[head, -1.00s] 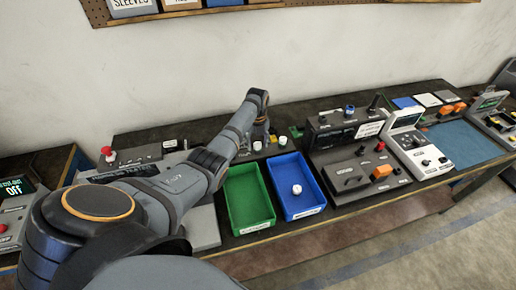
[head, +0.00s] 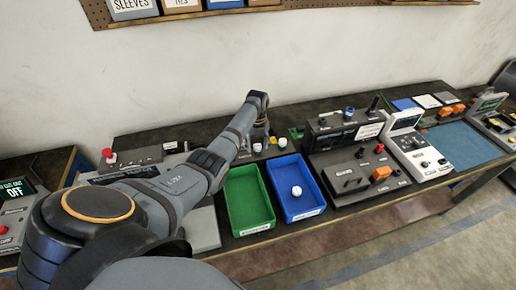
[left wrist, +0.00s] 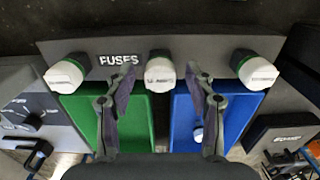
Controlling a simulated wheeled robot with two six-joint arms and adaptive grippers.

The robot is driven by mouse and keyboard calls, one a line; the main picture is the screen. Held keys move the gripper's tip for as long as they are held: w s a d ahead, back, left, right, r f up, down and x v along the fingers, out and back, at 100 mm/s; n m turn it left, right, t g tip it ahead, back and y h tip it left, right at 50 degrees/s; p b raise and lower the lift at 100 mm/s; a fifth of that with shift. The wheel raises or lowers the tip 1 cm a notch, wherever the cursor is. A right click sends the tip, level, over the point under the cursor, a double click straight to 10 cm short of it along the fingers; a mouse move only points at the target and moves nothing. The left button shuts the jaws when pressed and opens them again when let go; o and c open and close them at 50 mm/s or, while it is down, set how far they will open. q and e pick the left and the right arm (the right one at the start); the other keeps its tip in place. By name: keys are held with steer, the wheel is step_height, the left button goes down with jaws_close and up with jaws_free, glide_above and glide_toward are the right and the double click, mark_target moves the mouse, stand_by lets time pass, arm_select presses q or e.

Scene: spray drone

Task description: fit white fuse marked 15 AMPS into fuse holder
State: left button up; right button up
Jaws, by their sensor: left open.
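In the left wrist view a grey panel marked FUSES (left wrist: 118,59) carries three white-ended fuse parts: left (left wrist: 63,76), middle (left wrist: 159,73) and right (left wrist: 257,73). The left and right ones have green rings. Their small markings are too blurred to read, so I cannot tell which says 15 AMPS. My left gripper (left wrist: 160,102) is open, its fingers on either side of and below the middle one in the picture, with nothing held. A loose white round piece (head: 296,191) lies in the blue tray (head: 317,203). My right gripper is out of view.
A green tray (head: 237,184) stands left of the blue tray and looks empty. A dark control box (head: 349,168) with knobs and an orange part stands to the right. A red button (head: 108,153) is on the left panel. The wall is close behind the bench.

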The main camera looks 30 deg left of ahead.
mark_target(258, 146)
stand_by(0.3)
arm_select(q)
jaws_close()
stand_by(0.4)
steer(key=shift+r+p, duration=0.1)
steer(key=shift+p, duration=0.2)
steer(key=shift+r+p, duration=2.95)
steer(key=shift+p, duration=0.1)
steer(key=shift+f, duration=0.15)
